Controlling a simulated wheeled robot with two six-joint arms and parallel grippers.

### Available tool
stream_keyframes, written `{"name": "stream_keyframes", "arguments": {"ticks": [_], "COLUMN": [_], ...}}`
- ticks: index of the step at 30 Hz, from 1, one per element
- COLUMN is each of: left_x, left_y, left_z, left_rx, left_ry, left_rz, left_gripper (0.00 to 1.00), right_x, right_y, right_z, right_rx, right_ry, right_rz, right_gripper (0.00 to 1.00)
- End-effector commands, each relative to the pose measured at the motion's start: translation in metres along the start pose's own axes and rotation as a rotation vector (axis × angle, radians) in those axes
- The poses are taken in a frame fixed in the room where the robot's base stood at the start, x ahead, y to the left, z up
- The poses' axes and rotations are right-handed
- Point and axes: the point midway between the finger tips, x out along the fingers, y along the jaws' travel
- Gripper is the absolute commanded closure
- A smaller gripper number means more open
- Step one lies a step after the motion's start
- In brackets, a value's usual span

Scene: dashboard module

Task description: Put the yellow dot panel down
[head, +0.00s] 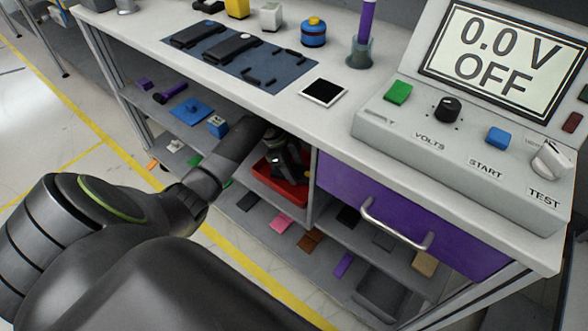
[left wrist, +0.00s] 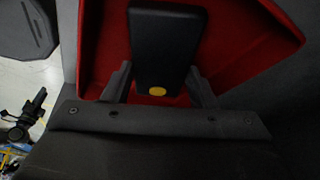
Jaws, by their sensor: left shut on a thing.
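The yellow dot panel (left wrist: 166,45) is a dark, narrow slab with a yellow dot near its lower end in the left wrist view. My left gripper (left wrist: 158,92) is shut on it, with one finger at each side. A red tray (left wrist: 235,62) lies behind and around the panel. I cannot tell whether the panel touches the tray floor. In the head view my left gripper (head: 284,168) reaches into the shelf bay over the red tray (head: 289,196), and the arm hides part of the bay. My right gripper is not in view.
The worktop overhangs the bay, and a purple drawer (head: 370,192) closes off its right side. A blue mat (head: 240,62) with dark parts and a white-framed black square (head: 324,93) lie on the worktop. Lower shelves hold several small coloured items.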

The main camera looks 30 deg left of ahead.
Motion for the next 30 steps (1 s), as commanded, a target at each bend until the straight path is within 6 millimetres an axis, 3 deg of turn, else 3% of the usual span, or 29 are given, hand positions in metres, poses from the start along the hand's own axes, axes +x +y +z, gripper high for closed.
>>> {"name": "stream_keyframes", "arguments": {"ticks": [14,15,19,30], "left_x": [0.0038,0.0034,0.0034,-0.003], "left_y": [-0.0002,-0.0002,0.0,-0.0002], "left_z": [0.0015,0.0014,0.0015,0.0001], "left_rx": [0.0,0.0,0.0,0.0], "left_ry": [0.0,0.0,0.0,-0.001], "left_rz": [0.0,0.0,0.0,-0.001], "left_gripper": [0.76,0.44,0.27,0.26], "right_x": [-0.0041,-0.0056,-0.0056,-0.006], "right_y": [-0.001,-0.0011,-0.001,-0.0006], "right_z": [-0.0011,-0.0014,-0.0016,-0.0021], "right_rx": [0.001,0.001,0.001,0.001], "right_ry": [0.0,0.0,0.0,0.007], "right_rz": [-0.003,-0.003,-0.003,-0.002], "right_gripper": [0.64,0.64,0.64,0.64]}}
